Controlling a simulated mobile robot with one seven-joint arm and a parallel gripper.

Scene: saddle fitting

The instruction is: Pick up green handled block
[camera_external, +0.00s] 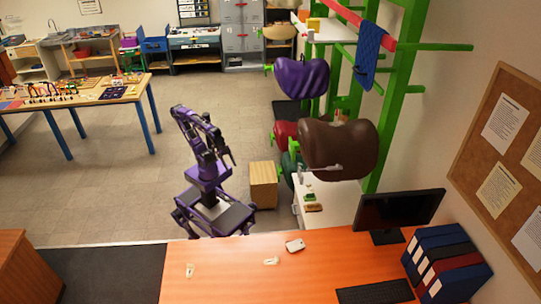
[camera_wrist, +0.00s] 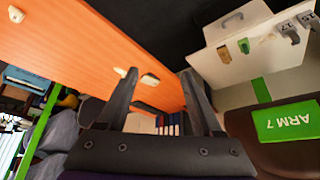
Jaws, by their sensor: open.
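A small green block (camera_external: 310,196) lies on the white surface (camera_external: 340,204) right of my robot in the external view. A small brown piece (camera_external: 314,208) lies just in front of it. In the wrist view a small green piece (camera_wrist: 244,46) and a brownish piece (camera_wrist: 222,53) sit on the white surface (camera_wrist: 215,72) at the upper right; their handles are too small to make out. My gripper (camera_wrist: 160,74) is open and empty, with its fingers well apart from these pieces. In the external view my gripper (camera_external: 230,160) hangs in the air to the left of the white surface.
A wooden box (camera_external: 263,185) stands beside my base. An orange desk (camera_external: 225,270) with a monitor (camera_external: 398,212) lies in front. Green rack posts (camera_external: 396,100) and a brown saddle (camera_external: 338,148) overhang the white surface. Open floor (camera_external: 100,190) lies to the left.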

